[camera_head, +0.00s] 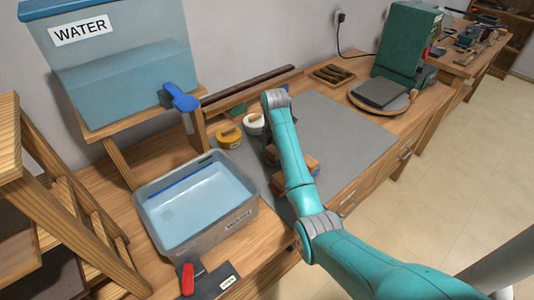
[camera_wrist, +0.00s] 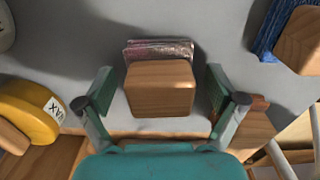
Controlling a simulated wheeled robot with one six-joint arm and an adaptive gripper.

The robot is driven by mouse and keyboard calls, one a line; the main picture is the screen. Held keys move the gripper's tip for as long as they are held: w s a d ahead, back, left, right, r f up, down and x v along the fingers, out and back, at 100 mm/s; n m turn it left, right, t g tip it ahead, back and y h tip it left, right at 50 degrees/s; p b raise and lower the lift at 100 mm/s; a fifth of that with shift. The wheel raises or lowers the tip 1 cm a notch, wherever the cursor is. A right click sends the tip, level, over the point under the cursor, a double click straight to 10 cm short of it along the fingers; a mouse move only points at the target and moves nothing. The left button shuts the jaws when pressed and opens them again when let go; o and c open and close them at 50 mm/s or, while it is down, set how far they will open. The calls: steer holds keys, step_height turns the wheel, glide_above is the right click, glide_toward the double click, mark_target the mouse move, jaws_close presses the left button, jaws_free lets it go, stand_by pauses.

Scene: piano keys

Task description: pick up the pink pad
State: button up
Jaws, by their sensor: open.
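The pink pad (camera_wrist: 160,49) shows in the wrist view as a mottled pinkish-purple strip along the far edge of a wooden block (camera_wrist: 160,88). The block seems to sit on the pad and hides most of it. My gripper (camera_wrist: 158,72) is open, with one finger on each side of the block. A gap shows on both sides, and nothing is held. In the head view my arm hides the gripper and much of this spot. A wooden block (camera_head: 309,165) shows beside the arm there; I cannot tell which one it is.
A blue pad (camera_wrist: 265,30) with a wooden block (camera_wrist: 298,42) lies to the right in the wrist view. A yellow tin (camera_wrist: 30,108) lies to the left. In the head view a water basin (camera_head: 205,165) stands left of the grey mat (camera_head: 345,125), whose right part is clear.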

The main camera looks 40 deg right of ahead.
steer(key=c, duration=1.2)
steer(key=shift+r, duration=0.1)
steer(key=shift+c, duration=0.2)
